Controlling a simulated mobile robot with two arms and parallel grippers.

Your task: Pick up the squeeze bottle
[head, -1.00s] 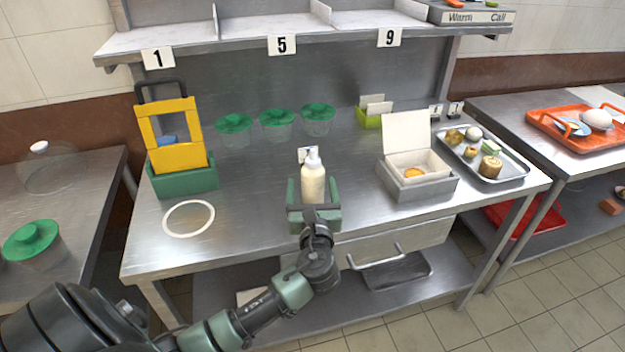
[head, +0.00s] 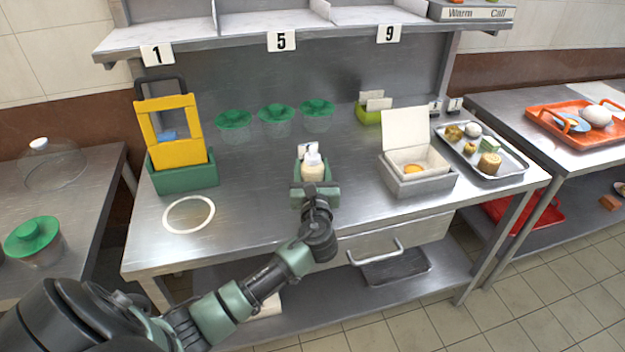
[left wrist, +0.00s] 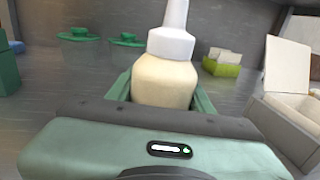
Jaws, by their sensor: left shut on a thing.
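The squeeze bottle (head: 312,171) has a cream-coloured body and a white nozzle cap. It stands upright near the front middle of the steel table. My left gripper (head: 312,182) is shut on its body, with a green finger on each side. In the left wrist view the bottle (left wrist: 165,80) is upright between the fingers of my left gripper (left wrist: 164,92). The gripper hides its lower part, so I cannot tell whether its base touches the table. My right gripper is not in view.
A white ring (head: 188,215) lies at the table's left front. A green bin (head: 184,178) holds a yellow frame. An open box (head: 418,183) and a food tray (head: 507,168) stand at right. Several green-lidded tubs (head: 276,114) line the back. A shelf (head: 270,40) overhangs.

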